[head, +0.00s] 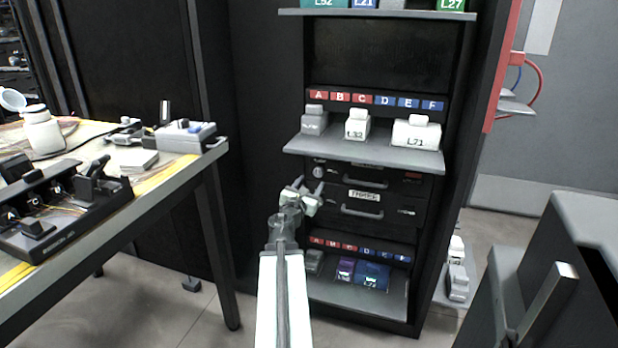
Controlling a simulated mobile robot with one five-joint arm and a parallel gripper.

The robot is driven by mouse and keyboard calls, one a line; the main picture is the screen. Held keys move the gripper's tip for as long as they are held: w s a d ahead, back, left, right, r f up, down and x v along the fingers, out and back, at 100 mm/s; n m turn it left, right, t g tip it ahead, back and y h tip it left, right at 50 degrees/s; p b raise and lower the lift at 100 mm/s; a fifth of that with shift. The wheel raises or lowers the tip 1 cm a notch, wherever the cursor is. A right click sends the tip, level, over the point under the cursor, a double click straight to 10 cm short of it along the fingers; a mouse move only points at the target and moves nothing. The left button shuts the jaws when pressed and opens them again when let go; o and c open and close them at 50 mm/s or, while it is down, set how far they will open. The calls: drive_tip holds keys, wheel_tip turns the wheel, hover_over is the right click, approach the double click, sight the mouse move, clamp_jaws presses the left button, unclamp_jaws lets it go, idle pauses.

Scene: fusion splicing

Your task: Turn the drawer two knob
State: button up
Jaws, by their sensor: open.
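Two black drawers sit in the black cabinet below the middle shelf. The upper drawer (342,176) has a small round light knob (318,172) at its left and a bar handle at its middle. The lower drawer (388,207) has a white label and a bar handle (361,212). No knob shows on the lower drawer; my gripper covers its left part. My gripper (309,187) is open, with its fingertips in front of the drawers' left side, just below the upper knob. I cannot tell whether it touches anything.
A worktable (190,174) with equipment stands at the left. A grey unit (580,215) stands at the front right.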

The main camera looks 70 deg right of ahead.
sight(318, 173)
drive_tip(key=d, duration=0.7)
drive_tip(key=shift+w+d, duration=0.2)
drive_tip(key=shift+d, duration=0.2)
drive_tip(key=shift+c, duration=0.3)
